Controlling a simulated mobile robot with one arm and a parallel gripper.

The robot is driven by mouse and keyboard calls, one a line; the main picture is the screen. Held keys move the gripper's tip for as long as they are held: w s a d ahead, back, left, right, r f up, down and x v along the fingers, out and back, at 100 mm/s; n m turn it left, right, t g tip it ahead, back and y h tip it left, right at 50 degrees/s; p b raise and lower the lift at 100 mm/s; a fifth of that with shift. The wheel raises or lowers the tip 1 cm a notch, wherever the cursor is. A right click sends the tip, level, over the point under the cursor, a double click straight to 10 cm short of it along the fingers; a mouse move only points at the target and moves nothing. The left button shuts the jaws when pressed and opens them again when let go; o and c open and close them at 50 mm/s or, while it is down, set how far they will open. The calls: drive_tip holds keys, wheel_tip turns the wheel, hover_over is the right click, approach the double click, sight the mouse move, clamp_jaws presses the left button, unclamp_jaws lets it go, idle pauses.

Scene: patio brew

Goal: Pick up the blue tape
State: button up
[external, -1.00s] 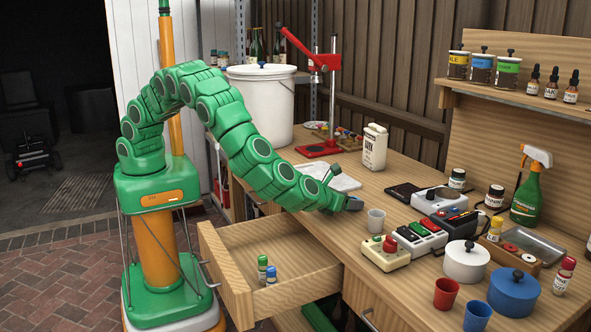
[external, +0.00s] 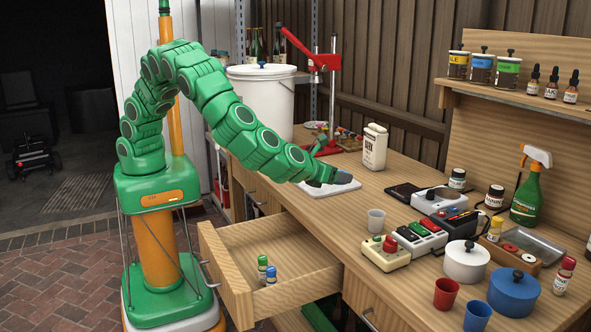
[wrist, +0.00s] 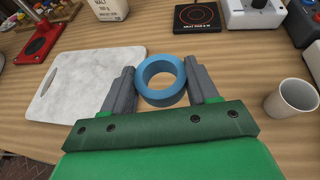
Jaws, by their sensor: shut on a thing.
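The blue tape (wrist: 160,97) is a thick blue ring between the two grey fingers of my gripper (wrist: 163,86) in the wrist view. The fingers are shut on it from either side. Wood grain shows through its hole. In the external view my gripper (external: 338,178) is over the workbench, beside and partly in front of the white marble board (external: 327,188). The tape cannot be made out in that view.
The marble board (wrist: 85,83) lies left of my gripper and a white cup (wrist: 291,99) stands right. A black scale (wrist: 197,17) and a MALT container (wrist: 108,8) are farther back. The drawer (external: 235,262) is open and holds small bottles. A red capper (external: 326,62) stands behind.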

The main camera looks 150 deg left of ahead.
drive_tip(key=s+d+r, duration=0.5)
drive_tip(key=s+d, duration=0.1)
drive_tip(key=s, duration=0.1)
drive_tip(key=shift+s+d+r, duration=0.15)
drive_tip(key=shift+s, duration=0.25)
